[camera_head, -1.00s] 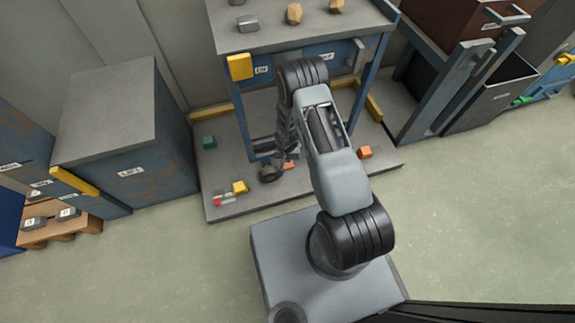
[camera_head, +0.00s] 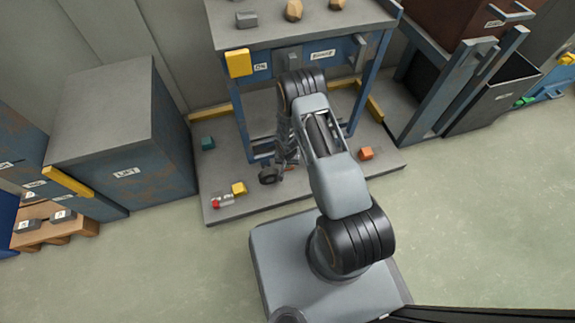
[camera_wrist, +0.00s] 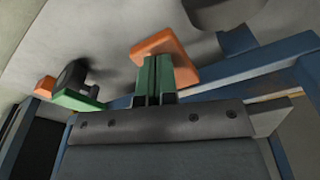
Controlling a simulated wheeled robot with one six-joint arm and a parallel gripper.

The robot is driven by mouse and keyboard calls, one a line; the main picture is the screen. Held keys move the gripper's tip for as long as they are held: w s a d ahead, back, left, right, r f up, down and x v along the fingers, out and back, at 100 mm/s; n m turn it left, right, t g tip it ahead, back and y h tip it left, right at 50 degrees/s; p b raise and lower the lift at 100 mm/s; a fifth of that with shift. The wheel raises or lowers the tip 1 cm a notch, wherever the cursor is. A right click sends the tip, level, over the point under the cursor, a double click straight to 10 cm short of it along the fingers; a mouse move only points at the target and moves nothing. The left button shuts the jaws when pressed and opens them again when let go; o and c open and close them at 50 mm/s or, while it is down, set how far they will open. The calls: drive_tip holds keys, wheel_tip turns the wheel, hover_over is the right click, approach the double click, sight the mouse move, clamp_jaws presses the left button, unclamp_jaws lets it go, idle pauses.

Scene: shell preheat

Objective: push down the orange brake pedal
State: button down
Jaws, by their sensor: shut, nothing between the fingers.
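The orange brake pedal (camera_wrist: 178,62) is a flat orange plate in the wrist view, just beyond my fingertips. My gripper (camera_wrist: 154,62) has two green fingers pressed together with nothing between them. The fingertips overlap the pedal's face in this view; I cannot tell whether they touch it. In the head view my arm hides most of the pedal and the fingers, low in front of the blue-framed bench (camera_head: 240,100).
A green plate with a dark round part (camera_wrist: 80,98) is left of my fingers in the wrist view. On the grey platform (camera_head: 225,180) lie a teal block (camera_head: 208,143), a yellow block (camera_head: 239,188) and an orange block (camera_head: 366,153). A grey cabinet (camera_head: 110,120) stands left.

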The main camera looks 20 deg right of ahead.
drive_tip(key=shift+f, duration=0.15)
wheel_tip(320, 180, down, 3)
drive_tip(key=b, duration=0.3)
drive_tip(key=shift+r, duration=0.3)
drive_tip(key=shift+s+a+f+b, duration=0.15)
drive_tip(key=shift+s+b, duration=0.3)
drive_tip(key=shift+b, duration=0.6)
drive_tip(key=shift+s+a+r+b, duration=0.2)
drive_tip(key=shift+s+r+b, duration=0.2)
drive_tip(key=shift+s, duration=0.1)
drive_tip(key=shift+s+a+r+b, duration=0.25)
drive_tip(key=shift+s+b, duration=0.1)
drive_tip(key=shift+s, duration=0.1)
drive_tip(key=shift+r, duration=0.1)
wheel_tip(320, 180, up, 14)
drive_tip(key=s+p, duration=0.1)
drive_tip(key=p, duration=0.7)
drive_tip(key=shift+s+a+f, duration=0.15)
drive_tip(key=shift+a+f, duration=0.05)
